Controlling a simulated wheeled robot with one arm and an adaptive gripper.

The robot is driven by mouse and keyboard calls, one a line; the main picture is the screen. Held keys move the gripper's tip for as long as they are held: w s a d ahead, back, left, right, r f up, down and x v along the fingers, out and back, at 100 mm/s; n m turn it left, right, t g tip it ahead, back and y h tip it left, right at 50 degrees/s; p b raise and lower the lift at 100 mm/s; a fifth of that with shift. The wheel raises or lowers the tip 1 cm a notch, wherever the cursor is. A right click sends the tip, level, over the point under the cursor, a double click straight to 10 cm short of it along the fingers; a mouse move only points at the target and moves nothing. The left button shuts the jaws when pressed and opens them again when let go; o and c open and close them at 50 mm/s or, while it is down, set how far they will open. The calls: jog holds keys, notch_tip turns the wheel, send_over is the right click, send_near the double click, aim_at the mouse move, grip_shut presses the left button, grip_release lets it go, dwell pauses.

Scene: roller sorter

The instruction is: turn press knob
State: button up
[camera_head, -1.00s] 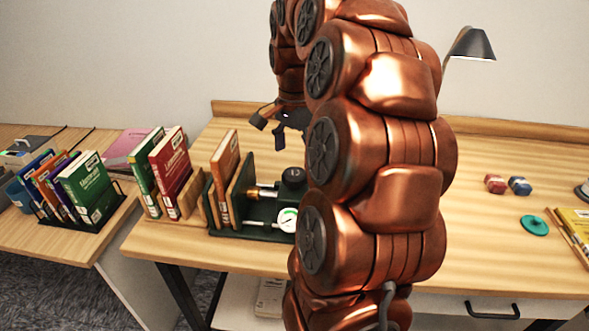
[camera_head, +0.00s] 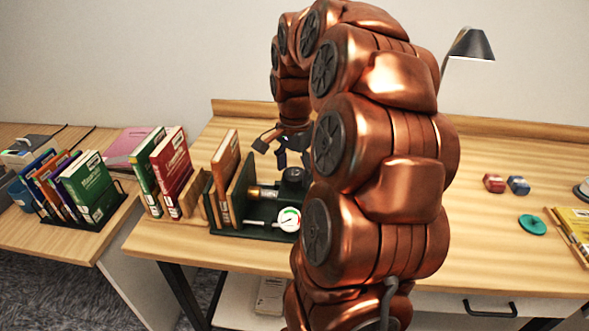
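The dark green press (camera_head: 262,232) stands on the wooden table left of my arm. It has a brass cylinder (camera_head: 262,192), a round white gauge (camera_head: 289,219) and a black knob (camera_head: 293,175) on top. A brown book (camera_head: 225,163) stands upright at its left end. My gripper (camera_head: 281,150) is just above the knob, pointing down, with its dark fingers spread apart. It looks open and empty. My arm hides part of the fingers and the press's right side. I cannot tell whether a finger touches the knob.
Green and red books (camera_head: 172,165) stand in a wooden holder left of the press. Red and blue blocks (camera_head: 518,185), a teal disc (camera_head: 532,224) and a lamp (camera_head: 471,44) are at the right.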

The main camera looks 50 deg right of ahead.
jog(key=c, duration=0.9)
jog(key=shift+f, duration=0.1)
jog(key=n+b, duration=0.2)
jog(key=shift+n, duration=0.4)
jog(key=n+b, duration=0.2)
jog(key=n, duration=0.2)
jog(key=shift+n, duration=0.3)
jog(key=n, duration=0.3)
jog(key=shift+b, duration=0.4)
jog(key=shift+n, duration=1.9)
